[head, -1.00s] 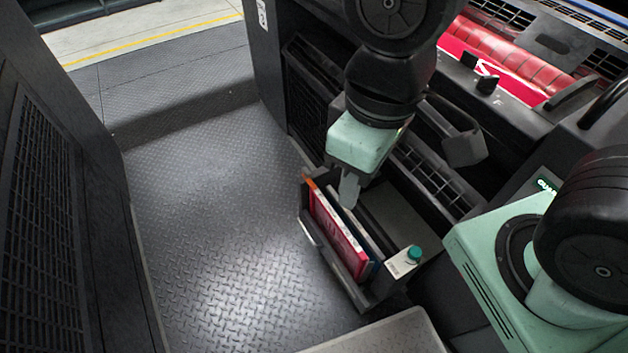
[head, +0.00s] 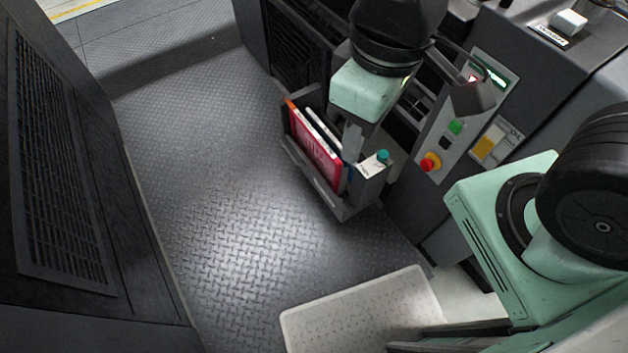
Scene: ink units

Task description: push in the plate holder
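The plate holder (head: 329,195) is a dark open bin that sticks out from the side of the machine over the metal floor. Thin upright red (head: 315,155), orange and white plates or folders stand in it. A white carton with a teal cap (head: 372,168) is at its near end. My gripper (head: 352,146) points down over the holder, between the plates and the carton. Its fingertips are partly hidden by the holder's contents, and I cannot tell whether they touch anything. Only one finger shows clearly, so its opening is unclear.
A control panel with a red knob (head: 430,162) and a green button (head: 455,127) is on the machine to the right. A pale step (head: 360,312) lies in front. A dark grilled cabinet (head: 60,180) stands at left. The patterned floor between is clear.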

